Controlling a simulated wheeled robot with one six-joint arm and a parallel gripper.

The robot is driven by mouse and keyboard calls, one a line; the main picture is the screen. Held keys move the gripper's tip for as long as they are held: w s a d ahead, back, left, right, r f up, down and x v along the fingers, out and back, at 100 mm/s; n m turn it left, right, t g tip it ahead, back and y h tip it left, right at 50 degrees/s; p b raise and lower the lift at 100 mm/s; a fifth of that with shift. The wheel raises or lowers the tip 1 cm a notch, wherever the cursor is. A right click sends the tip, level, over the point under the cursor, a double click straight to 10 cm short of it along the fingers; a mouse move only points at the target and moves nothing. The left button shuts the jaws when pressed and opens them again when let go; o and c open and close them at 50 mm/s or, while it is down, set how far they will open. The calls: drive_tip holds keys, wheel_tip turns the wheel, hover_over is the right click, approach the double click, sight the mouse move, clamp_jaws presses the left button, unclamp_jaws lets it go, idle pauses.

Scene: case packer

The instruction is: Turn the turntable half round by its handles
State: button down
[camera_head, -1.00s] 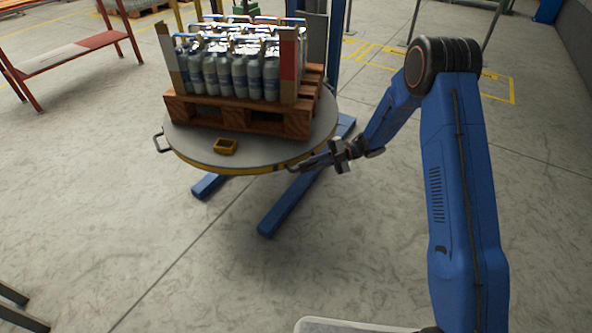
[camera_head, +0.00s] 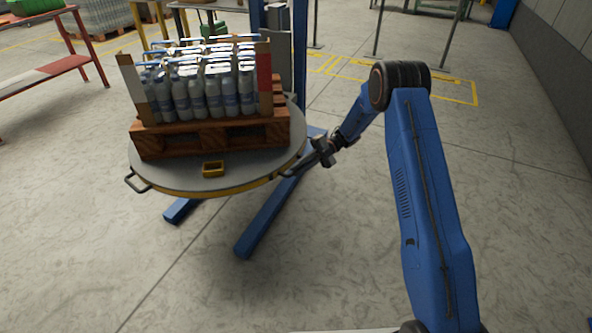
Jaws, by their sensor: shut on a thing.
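The turntable (camera_head: 255,171) is a round grey disc with a yellow rim, carrying a wooden pallet (camera_head: 165,146) of shrink-wrapped white bottles (camera_head: 205,95). One handle (camera_head: 137,182) sticks out at its left front rim, free. Another handle (camera_head: 287,175) is at its right front rim, and my gripper (camera_head: 307,166) is shut on it, partly hiding it. My arm reaches in from the right.
Blue floor legs (camera_head: 268,215) stick out under the disc toward me, and a blue column (camera_head: 300,60) stands behind it. A red and white rack (camera_head: 45,72) is at the far left. The floor in front and to the right is clear.

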drive_tip(key=shift+f, duration=0.1)
drive_tip(key=c, duration=1.8)
unclamp_jaws()
drive_tip(key=shift+o, duration=0.2)
drive_tip(key=v, duration=1.7)
drive_tip(key=shift+d, duration=0.2)
